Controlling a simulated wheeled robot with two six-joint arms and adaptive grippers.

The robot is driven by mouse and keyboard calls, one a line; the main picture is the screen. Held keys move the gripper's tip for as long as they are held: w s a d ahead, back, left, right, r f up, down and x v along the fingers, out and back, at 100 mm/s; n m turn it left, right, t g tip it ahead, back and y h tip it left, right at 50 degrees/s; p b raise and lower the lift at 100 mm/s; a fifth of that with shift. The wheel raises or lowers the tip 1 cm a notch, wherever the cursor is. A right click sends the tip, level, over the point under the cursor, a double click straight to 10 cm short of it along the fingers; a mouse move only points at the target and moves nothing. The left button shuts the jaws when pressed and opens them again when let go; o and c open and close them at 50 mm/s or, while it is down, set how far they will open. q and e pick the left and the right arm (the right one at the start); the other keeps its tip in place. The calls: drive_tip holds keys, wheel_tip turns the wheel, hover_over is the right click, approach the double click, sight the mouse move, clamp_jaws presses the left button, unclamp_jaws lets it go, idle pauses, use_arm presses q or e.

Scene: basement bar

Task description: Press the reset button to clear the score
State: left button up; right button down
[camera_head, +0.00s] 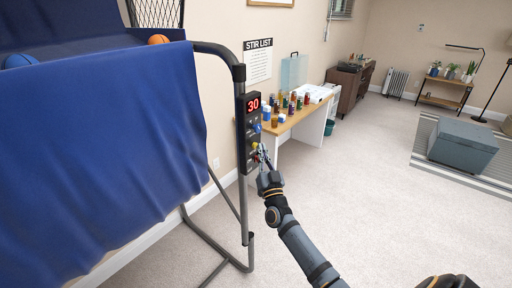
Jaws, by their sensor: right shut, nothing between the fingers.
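The score panel (242,140) is a narrow black box on the grey post of a basketball arcade frame. Its red display (253,105) reads 30. A blue button (257,127) sits below the display, and a yellow button (255,146) sits lower. The lower part of the panel is partly hidden by my right gripper (261,152). The gripper is shut and empty, with its tips at the panel's lower half, close to the yellow button. I cannot tell whether they touch the panel. Button labels are too small to read. My left gripper is not in view.
The arcade's blue cloth (100,150) fills the left, with an orange ball (158,40) and a blue ball (20,61) above it. A table (303,115) with bottles and cans stands behind the panel. The carpet (380,190) on the right is mostly clear; a grey ottoman (462,146) stands farther off.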

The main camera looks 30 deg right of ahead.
drive_tip(key=shift+w+a, duration=0.15)
drive_tip(key=shift+w, duration=0.2)
idle(0.7)
drive_tip(key=shift+s, duration=0.15)
drive_tip(key=shift+s+d+p, duration=0.3)
drive_tip(key=shift+s+p, duration=0.2)
drive_tip(key=shift+s, duration=0.15)
drive_tip(key=s+p, duration=0.1)
drive_tip(key=s+d+p, duration=0.1)
drive_tip(key=s, duration=0.1)
drive_tip(key=s+d+p, duration=0.1)
drive_tip(key=shift+s, duration=0.3)
idle(0.8)
